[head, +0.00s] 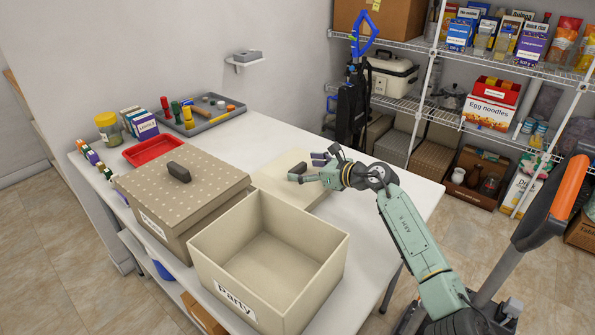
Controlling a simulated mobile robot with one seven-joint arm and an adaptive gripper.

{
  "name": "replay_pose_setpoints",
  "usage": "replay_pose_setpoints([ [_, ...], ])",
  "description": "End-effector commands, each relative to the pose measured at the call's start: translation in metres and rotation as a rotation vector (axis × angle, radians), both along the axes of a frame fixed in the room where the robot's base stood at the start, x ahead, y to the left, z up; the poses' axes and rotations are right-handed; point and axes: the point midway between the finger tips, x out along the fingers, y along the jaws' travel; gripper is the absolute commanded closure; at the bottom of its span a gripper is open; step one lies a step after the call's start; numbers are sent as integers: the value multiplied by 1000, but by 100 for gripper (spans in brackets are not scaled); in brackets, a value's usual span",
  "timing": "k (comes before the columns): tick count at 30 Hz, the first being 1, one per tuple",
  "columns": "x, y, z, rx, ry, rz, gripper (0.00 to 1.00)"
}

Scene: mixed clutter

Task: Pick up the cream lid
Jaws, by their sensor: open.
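The cream lid (275,178) lies flat on the white table, behind the open cream box. A small dark handle (298,168) shows on its top. My gripper (310,168) is over the lid's right part, with its open fingers pointing left, one on the far side and one on the near side of the handle. I cannot tell whether the fingers touch the handle or the lid. My gripper and wrist hide the lid's right part. The open cream box (318,248), labelled "party", is empty.
A box with a dotted lid (215,172) stands left of the open box. A red tray (152,151), a grey tray (217,118) with tools, and a jar (108,129) are at the back left. The table (385,190) is clear right of my gripper. Loaded shelves (480,62) stand behind.

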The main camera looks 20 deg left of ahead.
Motion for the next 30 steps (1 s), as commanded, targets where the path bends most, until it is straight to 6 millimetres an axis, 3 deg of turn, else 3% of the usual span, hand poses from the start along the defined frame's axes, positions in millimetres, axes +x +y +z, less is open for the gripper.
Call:
replay_pose_setpoints([
  [10, 3, 8, -4, -1, 1, -1, 18],
  [30, 3, 8, -4, -1, 1, 0, 63],
])
